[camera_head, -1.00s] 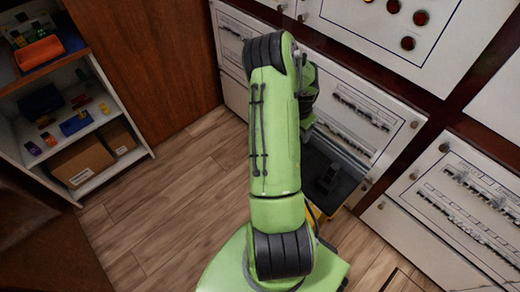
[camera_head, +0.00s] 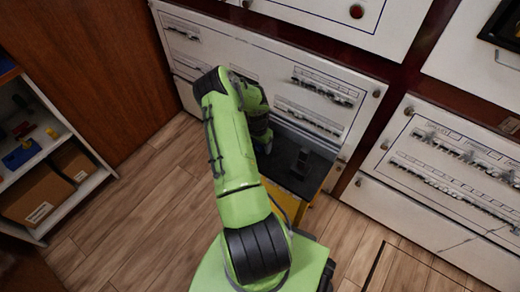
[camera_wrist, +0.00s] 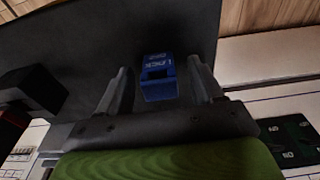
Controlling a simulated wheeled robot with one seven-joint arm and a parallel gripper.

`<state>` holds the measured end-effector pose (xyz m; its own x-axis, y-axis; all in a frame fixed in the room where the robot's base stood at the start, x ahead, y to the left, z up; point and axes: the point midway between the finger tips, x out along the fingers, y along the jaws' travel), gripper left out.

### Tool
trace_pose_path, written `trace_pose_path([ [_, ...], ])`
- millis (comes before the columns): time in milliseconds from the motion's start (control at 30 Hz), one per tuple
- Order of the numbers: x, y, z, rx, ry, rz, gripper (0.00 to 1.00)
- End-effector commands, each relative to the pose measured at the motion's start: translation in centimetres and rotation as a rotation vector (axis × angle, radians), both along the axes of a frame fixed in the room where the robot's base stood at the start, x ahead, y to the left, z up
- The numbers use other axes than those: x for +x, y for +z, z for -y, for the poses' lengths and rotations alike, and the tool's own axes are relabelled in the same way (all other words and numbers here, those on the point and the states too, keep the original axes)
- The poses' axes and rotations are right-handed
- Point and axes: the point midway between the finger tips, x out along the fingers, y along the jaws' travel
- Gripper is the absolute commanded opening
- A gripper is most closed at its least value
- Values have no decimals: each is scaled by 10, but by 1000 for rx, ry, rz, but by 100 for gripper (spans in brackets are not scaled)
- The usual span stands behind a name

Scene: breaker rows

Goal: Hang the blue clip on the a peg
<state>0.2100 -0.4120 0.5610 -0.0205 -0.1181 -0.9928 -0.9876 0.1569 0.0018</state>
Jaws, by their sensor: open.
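The blue clip (camera_wrist: 158,94) shows in the wrist view on or just above a dark flat surface (camera_wrist: 90,45), with pale lettering on it and a dark opening. My gripper (camera_wrist: 159,70) is open, with one finger on each side of the clip. Gaps show between the clip and both fingers, so it does not look gripped. In the head view my arm hides the gripper and the clip cannot be made out. I cannot make out a peg marked A in either view.
A dark tray (camera_head: 318,172) with a dark block (camera_head: 303,160) on it stands before the white breaker panels (camera_head: 355,118). A black block (camera_wrist: 32,88) is left of my gripper. A shelf with a cardboard box (camera_head: 35,197) stands at left. Wooden floor (camera_head: 130,225) is open between.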

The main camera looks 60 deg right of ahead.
Motion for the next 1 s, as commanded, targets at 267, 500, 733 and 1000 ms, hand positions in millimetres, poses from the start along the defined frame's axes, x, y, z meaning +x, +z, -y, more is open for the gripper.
trace_pose_path([
  [267, 0, -2, 1, -1, 0, 1, 60],
  [500, 0, -2, 1, 0, 0, 1, 23],
  [733, 0, -2, 1, -1, 0, 1, 11],
  [1000, 1, 43, 1, -3, -1, 5, 11],
])
